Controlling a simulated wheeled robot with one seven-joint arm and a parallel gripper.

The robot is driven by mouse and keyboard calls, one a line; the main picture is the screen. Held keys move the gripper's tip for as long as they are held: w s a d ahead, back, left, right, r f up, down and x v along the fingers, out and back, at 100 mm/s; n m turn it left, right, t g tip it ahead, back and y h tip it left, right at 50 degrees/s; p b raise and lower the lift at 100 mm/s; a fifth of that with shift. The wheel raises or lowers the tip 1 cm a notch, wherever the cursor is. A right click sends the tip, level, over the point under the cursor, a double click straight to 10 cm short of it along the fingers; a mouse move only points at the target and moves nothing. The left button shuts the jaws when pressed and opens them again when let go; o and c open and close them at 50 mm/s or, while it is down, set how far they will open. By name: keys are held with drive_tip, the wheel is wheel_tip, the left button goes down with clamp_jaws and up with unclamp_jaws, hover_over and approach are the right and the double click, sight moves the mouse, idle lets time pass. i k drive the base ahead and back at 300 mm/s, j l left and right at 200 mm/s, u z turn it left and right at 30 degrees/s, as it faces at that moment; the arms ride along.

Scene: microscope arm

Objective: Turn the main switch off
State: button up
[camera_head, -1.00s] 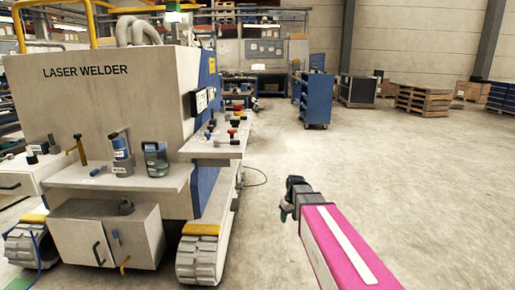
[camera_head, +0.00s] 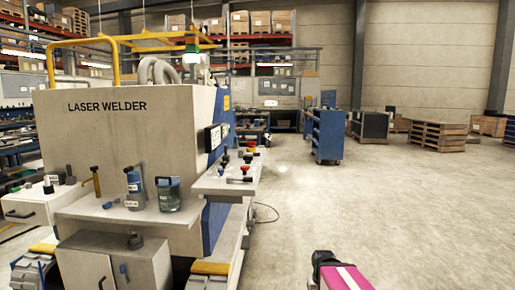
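The laser welder (camera_head: 130,125) is a large pale machine on the left. A side control shelf (camera_head: 212,182) at its right carries several small knobs, levers and red and black buttons. A dark round knob (camera_head: 135,241) sits on the small front cabinet below the front ledge. I cannot tell which of these is the main switch; no label for it is readable. My gripper (camera_head: 325,258) is at the bottom right edge, a dark end on my pink arm, well apart from the machine. Its fingers cannot be made out.
A bottle (camera_head: 134,188) and a jar (camera_head: 168,195) stand on the welder's front ledge. Yellow-topped feet (camera_head: 211,268) stick out at the machine's base. A blue cabinet (camera_head: 326,135) and pallets (camera_head: 438,136) stand farther back. The floor (camera_head: 370,210) on the right is clear.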

sight(251, 144)
drive_tip(key=i+l, duration=0.15)
drive_tip(key=i, duration=0.4)
drive_tip(key=i+l+z, duration=0.1)
drive_tip(key=i, duration=0.45)
drive_tip(key=l, duration=0.1)
